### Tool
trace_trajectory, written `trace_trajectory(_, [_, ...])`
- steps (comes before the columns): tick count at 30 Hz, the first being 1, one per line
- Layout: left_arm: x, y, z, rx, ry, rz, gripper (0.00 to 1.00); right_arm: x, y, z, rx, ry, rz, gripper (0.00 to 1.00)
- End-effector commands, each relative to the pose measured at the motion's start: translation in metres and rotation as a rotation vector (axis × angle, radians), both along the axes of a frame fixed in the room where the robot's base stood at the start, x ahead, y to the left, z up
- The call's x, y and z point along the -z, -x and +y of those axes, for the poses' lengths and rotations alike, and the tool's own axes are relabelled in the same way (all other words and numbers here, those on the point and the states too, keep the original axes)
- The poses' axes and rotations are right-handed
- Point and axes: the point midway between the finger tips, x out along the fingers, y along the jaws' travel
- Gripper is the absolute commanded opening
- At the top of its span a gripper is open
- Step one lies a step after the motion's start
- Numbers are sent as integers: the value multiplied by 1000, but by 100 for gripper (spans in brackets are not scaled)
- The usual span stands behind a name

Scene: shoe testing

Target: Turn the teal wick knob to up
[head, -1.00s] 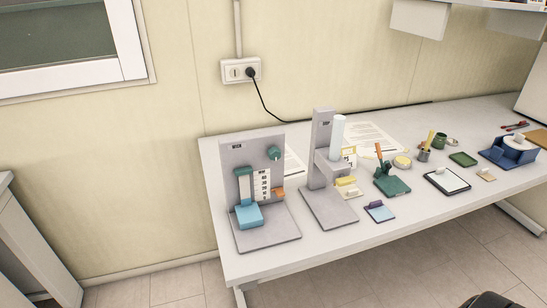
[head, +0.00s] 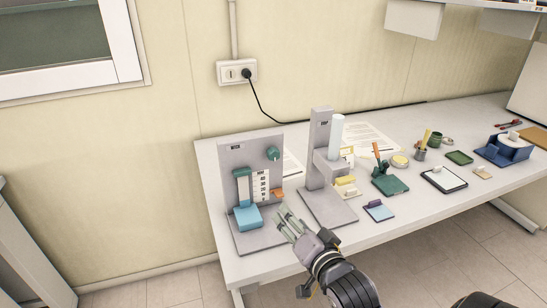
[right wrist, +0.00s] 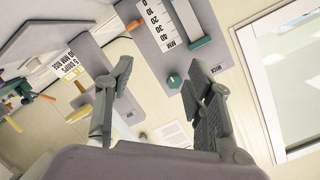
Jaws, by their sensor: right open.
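The teal wick knob (head: 273,153) is on the upper right of a grey upright panel on the wick test stand (head: 262,240). In the right wrist view the knob (right wrist: 174,80) shows between the two fingers, some way beyond them. My right gripper (head: 284,221) is in front of the stand, below the knob and apart from it. In the right wrist view my right gripper (right wrist: 160,88) is open and empty. The panel also bears a white scale (head: 260,185), an orange pointer (head: 277,193) and a light blue block (head: 247,217). My left gripper is not in view.
A second grey stand (head: 321,150) with a white cylinder (head: 336,131) stands just right of the wick stand. A dark green tool (head: 389,184), a clipboard (head: 445,181) and a blue holder (head: 505,148) lie farther right. A wall outlet (head: 236,72) is behind.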

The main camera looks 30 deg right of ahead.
Motion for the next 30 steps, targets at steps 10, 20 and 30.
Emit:
trace_trajectory(10, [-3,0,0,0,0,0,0,-67,-10,-19,48,-125,-243,49])
trace_trajectory(20, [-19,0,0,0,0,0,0,-69,-75,-35,46,-122,-240,49])
trace_trajectory(30, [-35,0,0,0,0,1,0,-68,-142,-51,48,-120,-239,49])
